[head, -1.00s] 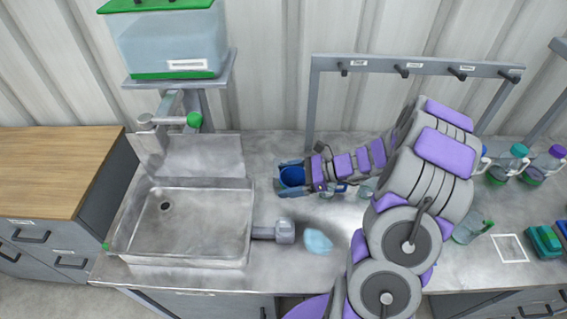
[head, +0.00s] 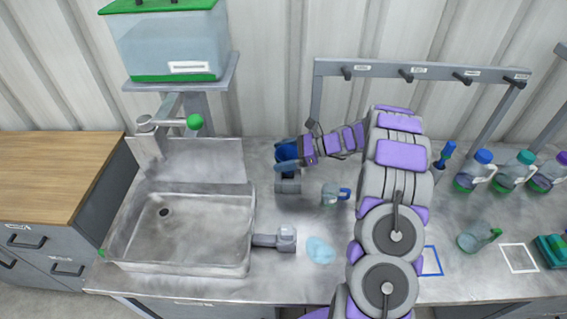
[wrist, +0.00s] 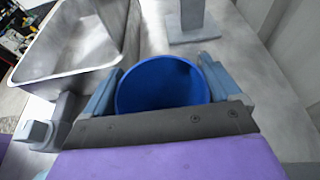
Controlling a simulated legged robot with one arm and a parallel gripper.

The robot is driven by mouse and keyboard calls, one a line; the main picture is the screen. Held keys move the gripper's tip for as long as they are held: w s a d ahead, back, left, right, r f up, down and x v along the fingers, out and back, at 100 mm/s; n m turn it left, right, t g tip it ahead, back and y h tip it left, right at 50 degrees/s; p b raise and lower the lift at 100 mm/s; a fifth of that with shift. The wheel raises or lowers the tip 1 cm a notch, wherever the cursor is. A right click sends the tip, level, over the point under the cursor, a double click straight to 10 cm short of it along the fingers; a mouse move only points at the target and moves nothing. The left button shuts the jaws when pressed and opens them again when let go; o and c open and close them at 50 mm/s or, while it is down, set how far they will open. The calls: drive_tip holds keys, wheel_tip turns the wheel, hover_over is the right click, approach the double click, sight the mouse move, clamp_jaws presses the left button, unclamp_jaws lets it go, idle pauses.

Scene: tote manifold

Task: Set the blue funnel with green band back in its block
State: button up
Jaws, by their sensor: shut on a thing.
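The blue funnel (head: 286,151) is held between the fingers of my gripper (head: 288,154), above the back of the bench to the right of the sink. In the wrist view its round, open blue mouth (wrist: 162,88) shows between the two grey-blue fingers of my gripper (wrist: 160,85). Its green band and lower end are hidden. A small grey block (head: 288,187) stands on the bench just in front of the gripper in the head view; I cannot tell whether it is the funnel's block.
The steel sink (head: 182,228) lies left, with a grey valve (head: 286,238) at its side. A pale blue puddle (head: 319,250) lies near the front. Capped bottles (head: 511,172) and a hook rack (head: 425,70) are farther right.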

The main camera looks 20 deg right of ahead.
wheel_tip(320, 180, down, 2)
drive_tip(key=shift+s+f, duration=0.1)
drive_tip(key=shift+f, duration=0.35)
drive_tip(key=shift+f, duration=0.15)
drive_tip(key=o, duration=0.8)
drive_tip(key=shift+f+b, duration=0.25)
drive_tip(key=shift+b, duration=0.45)
